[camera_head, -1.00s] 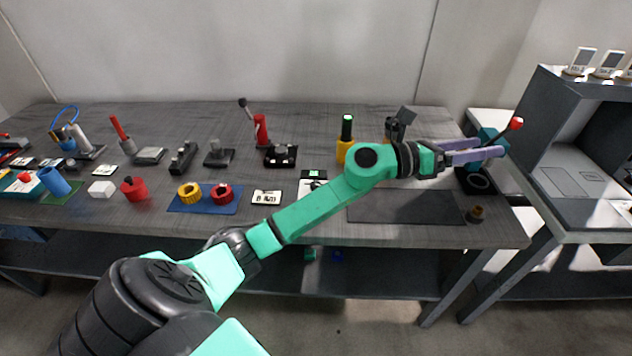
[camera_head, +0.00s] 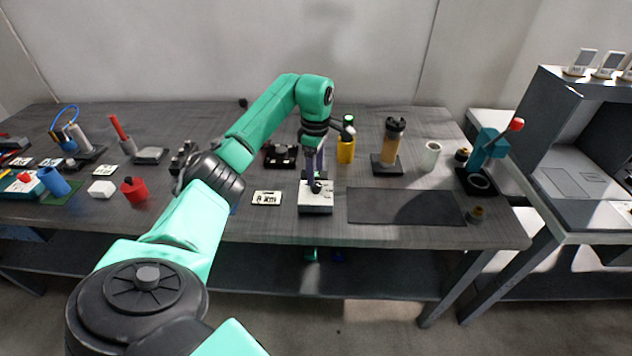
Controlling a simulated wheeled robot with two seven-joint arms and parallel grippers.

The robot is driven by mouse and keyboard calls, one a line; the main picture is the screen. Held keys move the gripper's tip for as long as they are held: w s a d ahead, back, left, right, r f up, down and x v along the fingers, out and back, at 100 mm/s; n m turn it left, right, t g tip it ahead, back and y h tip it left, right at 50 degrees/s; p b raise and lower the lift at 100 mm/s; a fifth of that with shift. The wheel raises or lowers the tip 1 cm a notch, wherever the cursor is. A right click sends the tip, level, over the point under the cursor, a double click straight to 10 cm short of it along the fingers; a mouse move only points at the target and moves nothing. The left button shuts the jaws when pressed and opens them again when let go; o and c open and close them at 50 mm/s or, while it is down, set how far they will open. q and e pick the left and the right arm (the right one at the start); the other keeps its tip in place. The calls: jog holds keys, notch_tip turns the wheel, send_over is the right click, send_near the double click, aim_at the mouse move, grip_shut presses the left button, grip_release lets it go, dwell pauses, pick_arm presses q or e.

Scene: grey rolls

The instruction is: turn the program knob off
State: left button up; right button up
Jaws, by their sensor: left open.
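A small box (camera_head: 315,205) with a pale top and dark sides sits near the table's front, in the middle of the head view. A small dark knob-like part (camera_head: 316,188) stands on its top; I take this for the program knob, though its markings are too small to read. My left gripper (camera_head: 315,177) points straight down above the box, its purple fingers around or just over the knob. It is open; whether a finger touches the knob cannot be told. My right gripper is not in view.
A dark mat (camera_head: 400,206) lies right of the box, and a label card (camera_head: 267,198) lies left of it. A yellow cylinder (camera_head: 346,150), a brown-topped grinder (camera_head: 391,142) and a teal lever press (camera_head: 485,155) stand behind and to the right. My arm hides part of the left-middle table.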

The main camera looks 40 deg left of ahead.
aim_at(316, 183)
pick_arm(q)
notch_tip(316, 183, down, 5)
jog(key=shift+d+r, duration=0.1)
grip_shut()
jog(key=shift+n+p, duration=0.3)
jog(key=n+p, duration=0.1)
jog(key=n, duration=0.3)
jog(key=shift+r+n, duration=0.1)
jog(key=shift+n, duration=0.2)
jog(key=n+p, duration=0.1)
jog(key=n, duration=0.5)
jog(key=n+p, duration=0.2)
jog(key=n, duration=0.4)
jog(key=shift+n, duration=0.4)
jog(key=n+p, duration=0.1)
jog(key=n, duration=0.4)
jog(key=shift+w+n, duration=0.1)
jog(key=shift+n, duration=0.2)
